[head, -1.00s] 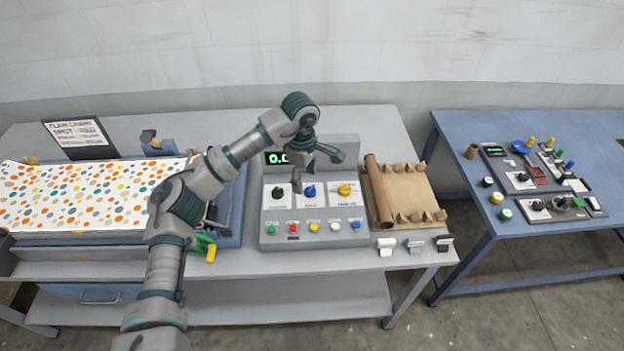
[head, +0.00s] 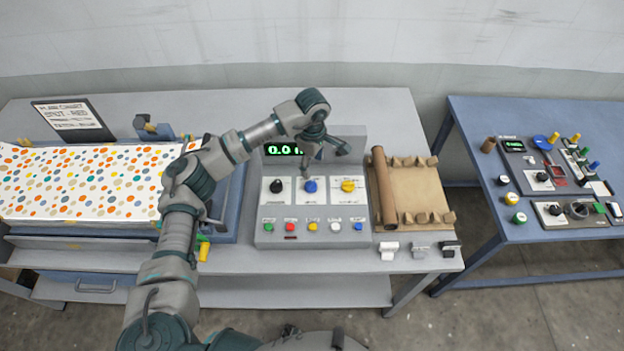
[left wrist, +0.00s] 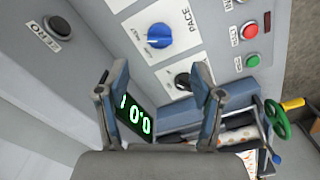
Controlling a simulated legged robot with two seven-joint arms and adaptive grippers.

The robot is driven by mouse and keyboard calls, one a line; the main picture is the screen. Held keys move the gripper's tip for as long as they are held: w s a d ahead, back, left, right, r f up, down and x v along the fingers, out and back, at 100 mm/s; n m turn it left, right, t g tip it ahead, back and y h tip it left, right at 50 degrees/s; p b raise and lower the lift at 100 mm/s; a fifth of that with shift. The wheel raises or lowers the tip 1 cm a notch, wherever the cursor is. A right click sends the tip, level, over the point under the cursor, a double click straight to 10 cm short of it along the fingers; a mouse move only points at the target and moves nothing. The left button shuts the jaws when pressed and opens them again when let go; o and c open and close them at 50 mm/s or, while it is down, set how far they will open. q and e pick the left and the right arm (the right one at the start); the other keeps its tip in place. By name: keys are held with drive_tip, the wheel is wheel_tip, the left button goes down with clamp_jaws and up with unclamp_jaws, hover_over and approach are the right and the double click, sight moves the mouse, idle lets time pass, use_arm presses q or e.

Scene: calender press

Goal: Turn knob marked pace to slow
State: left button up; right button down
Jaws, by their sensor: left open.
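The blue knob marked PACE (left wrist: 160,36) is on a white plate of the grey console. In the head view the blue knob (head: 310,186) sits between a black knob (head: 277,187) and a yellow knob (head: 347,185). Its end labels are too small to read surely. My left gripper (head: 325,162) is over the console, above and behind the knob, with nothing held. In the left wrist view its two fingers (left wrist: 156,85) stand wide apart, with the blue knob ahead of them and clear of both. My right gripper does not show.
A green-digit display (head: 283,150) is partly behind my gripper. Several coloured buttons (head: 312,226) line the console front. A brown roll on a tray (head: 425,190) stands to the right, the dotted sheet (head: 80,185) to the left. A blue table (head: 480,225) stands further right.

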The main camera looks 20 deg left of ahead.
sight(312, 183)
use_arm(q)
drive_tip(key=f, duration=0.5)
drive_tip(key=f+p, duration=0.1)
drive_tip(key=f, duration=0.2)
drive_tip(key=shift+w+a+f, duration=0.15)
drive_tip(key=shift+a+f, duration=0.1)
drive_tip(key=shift+a, duration=0.1)
drive_tip(key=shift+a+f, duration=0.15)
drive_tip(key=shift+f, duration=0.4)
drive_tip(key=shift+d, duration=0.35)
drive_tip(key=c, duration=1.1)
drive_tip(key=shift+c, duration=0.2)
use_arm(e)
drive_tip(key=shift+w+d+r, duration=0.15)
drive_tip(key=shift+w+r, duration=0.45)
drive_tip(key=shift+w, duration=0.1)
